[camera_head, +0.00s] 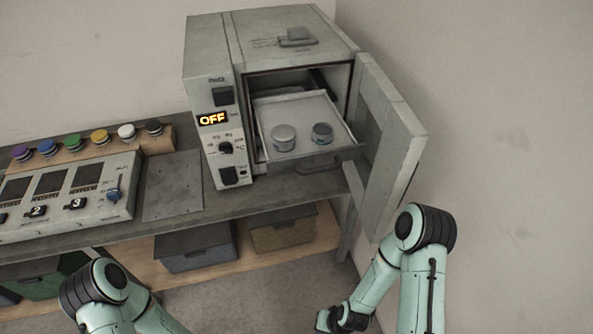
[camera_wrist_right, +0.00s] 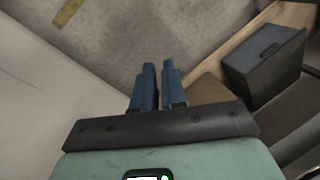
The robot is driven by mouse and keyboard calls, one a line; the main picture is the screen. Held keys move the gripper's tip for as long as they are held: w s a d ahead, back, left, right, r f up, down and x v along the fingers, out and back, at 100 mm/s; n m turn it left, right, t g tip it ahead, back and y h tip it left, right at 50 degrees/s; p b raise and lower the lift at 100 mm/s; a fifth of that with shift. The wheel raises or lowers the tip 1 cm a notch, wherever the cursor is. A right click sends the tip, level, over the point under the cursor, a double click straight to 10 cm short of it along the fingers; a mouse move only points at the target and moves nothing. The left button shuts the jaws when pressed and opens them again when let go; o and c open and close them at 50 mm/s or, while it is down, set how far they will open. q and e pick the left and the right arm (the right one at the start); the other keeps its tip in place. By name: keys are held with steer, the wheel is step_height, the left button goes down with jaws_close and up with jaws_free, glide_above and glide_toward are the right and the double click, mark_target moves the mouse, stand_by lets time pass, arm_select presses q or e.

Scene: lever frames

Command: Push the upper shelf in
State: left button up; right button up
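The grey oven (camera_head: 210,60) stands on the bench with its door (camera_head: 390,140) swung open to the right. A light metal shelf (camera_head: 300,107) sticks out of its opening. Two small round containers stand on this shelf, a pale one (camera_head: 283,137) and a blue-grey one (camera_head: 322,133). A handle (camera_head: 320,165) shows below the shelf's front edge. My right arm is at the lower right, below the door, away from the shelf. Its gripper (camera_wrist_right: 159,85) has its blue fingers close together in the wrist view, with nothing seen between them. My left gripper is out of view.
A control panel (camera_head: 70,195) with several coloured buttons behind it sits on the bench at left. A flat grey plate (camera_head: 172,185) lies beside the oven. Bins (camera_head: 195,247) stand on the lower board.

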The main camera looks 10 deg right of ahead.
steer(key=w+r+t+b, duration=0.1)
steer(key=w, duration=0.2)
steer(key=w+r+m+t+b, duration=0.1)
steer(key=w, duration=0.1)
steer(key=w+a+r+t+h+b, duration=0.1)
steer(key=w+t, duration=0.1)
steer(key=w, duration=0.1)
steer(key=shift+w+a+r+m+b, duration=0.1)
steer(key=shift+w+r+m+b, duration=0.2)
steer(key=shift+r+m, duration=0.1)
jaws_close()
steer(key=m+t+h+b, duration=0.1)
steer(key=m+t+b, duration=0.8)
steer(key=m+t, duration=0.3)
glide_toward(279, 167)
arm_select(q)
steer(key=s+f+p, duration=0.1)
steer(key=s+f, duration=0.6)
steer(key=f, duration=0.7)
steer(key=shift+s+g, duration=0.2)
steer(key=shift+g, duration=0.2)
arm_select(e)
steer(key=shift+n+t, duration=0.3)
steer(key=shift+n, duration=0.4)
steer(key=w, duration=0.7)
steer(key=shift+a+f, duration=0.15)
steer(key=shift+f, duration=0.1)
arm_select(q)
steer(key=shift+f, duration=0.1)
